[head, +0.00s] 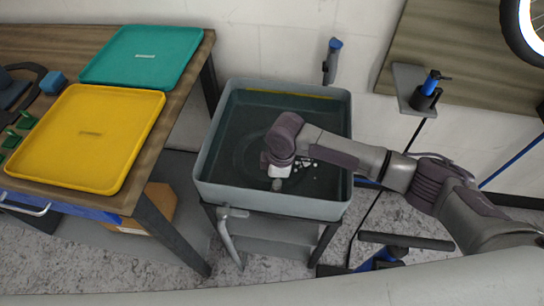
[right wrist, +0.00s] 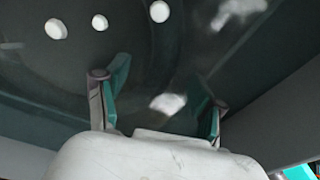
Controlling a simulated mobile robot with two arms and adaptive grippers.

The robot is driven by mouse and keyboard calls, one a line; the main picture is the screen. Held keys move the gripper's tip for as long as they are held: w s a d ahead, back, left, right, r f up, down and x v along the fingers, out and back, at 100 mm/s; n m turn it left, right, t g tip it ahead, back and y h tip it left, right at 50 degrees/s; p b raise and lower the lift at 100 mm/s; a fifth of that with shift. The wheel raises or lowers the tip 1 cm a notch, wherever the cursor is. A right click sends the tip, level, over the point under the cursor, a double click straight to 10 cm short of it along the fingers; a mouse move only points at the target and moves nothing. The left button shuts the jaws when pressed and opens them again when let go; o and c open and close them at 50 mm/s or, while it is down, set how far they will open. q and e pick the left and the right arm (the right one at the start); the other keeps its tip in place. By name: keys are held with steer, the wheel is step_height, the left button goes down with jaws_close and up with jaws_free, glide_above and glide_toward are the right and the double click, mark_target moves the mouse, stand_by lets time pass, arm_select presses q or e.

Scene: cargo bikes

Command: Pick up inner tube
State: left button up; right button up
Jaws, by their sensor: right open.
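In the head view a grey tub (head: 203,170) holds dark water. A faint dark ring, which looks like the inner tube (head: 238,152), shows in it; my right arm hides part of it and its outline is hard to tell. My right gripper (head: 277,182) points down inside the tub, over the lower middle. In the right wrist view the two teal-lined fingers of this gripper (right wrist: 160,98) stand wide apart with nothing between them but the dark tub surface and pale spots. My left gripper is out of view.
Tub walls surround my right gripper. A wooden bench at left bears a yellow tray (head: 88,135) and a teal tray (head: 142,56). A blue-handled tool (head: 333,58) stands behind the tub. A blue-black pump-like item (head: 428,92) is on a grey bracket at right.

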step_height(320, 180, down, 2)
steer(key=shift+a, duration=0.1)
steer(key=c, duration=1.3)
